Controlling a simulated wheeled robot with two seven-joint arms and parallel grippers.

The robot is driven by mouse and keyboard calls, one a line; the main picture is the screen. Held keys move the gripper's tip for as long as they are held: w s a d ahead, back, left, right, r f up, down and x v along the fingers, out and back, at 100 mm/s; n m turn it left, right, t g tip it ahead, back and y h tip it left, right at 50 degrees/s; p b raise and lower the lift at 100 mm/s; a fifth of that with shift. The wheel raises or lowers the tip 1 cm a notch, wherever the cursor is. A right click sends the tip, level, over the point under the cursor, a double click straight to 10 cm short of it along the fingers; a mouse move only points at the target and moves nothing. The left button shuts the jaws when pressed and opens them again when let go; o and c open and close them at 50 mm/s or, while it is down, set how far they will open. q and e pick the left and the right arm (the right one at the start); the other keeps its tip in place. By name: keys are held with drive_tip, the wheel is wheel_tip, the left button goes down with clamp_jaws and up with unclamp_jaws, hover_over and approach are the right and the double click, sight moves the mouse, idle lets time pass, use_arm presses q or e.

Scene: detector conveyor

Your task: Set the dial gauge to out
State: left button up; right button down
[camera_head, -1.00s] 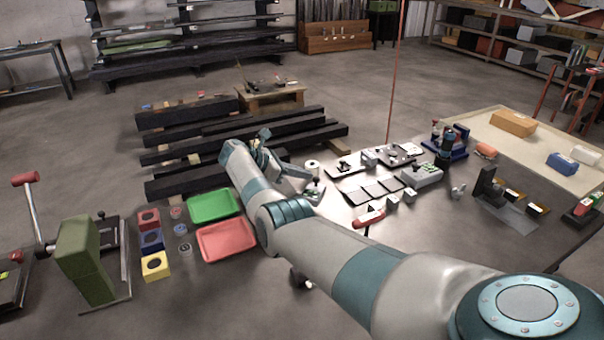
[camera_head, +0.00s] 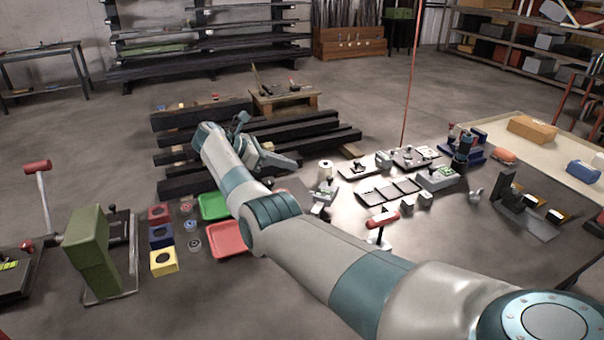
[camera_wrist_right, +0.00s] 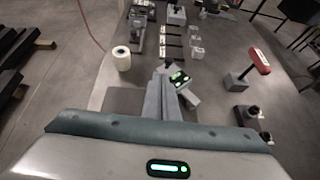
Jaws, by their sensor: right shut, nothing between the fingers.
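I cannot tell for certain which device is the dial gauge. A small device with a green-marked face (camera_head: 322,202) stands on the table just in front of a white roll. It also shows in the right wrist view (camera_wrist_right: 180,78), just beyond and right of my fingers, partly hidden by them. My right gripper (camera_head: 292,162) is shut and empty, left of the white roll in the head view. Its fingers (camera_wrist_right: 164,76) show as a closed pair in the wrist view; no contact with the device can be made out. My left gripper is not in view.
The white roll (camera_head: 325,170) and a red T-handle (camera_head: 383,219) stand near the device. Dark trays (camera_head: 388,191) lie behind. My right arm partly covers the green tray (camera_head: 213,207) and red tray (camera_head: 228,238). A green block (camera_head: 90,252) stands at left.

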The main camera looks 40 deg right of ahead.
drive_tip(key=b+v, duration=0.1)
drive_tip(key=v, duration=0.5)
drive_tip(key=shift+a+b, duration=0.3)
drive_tip(key=shift+b, duration=0.1)
drive_tip(key=shift+r, duration=0.15)
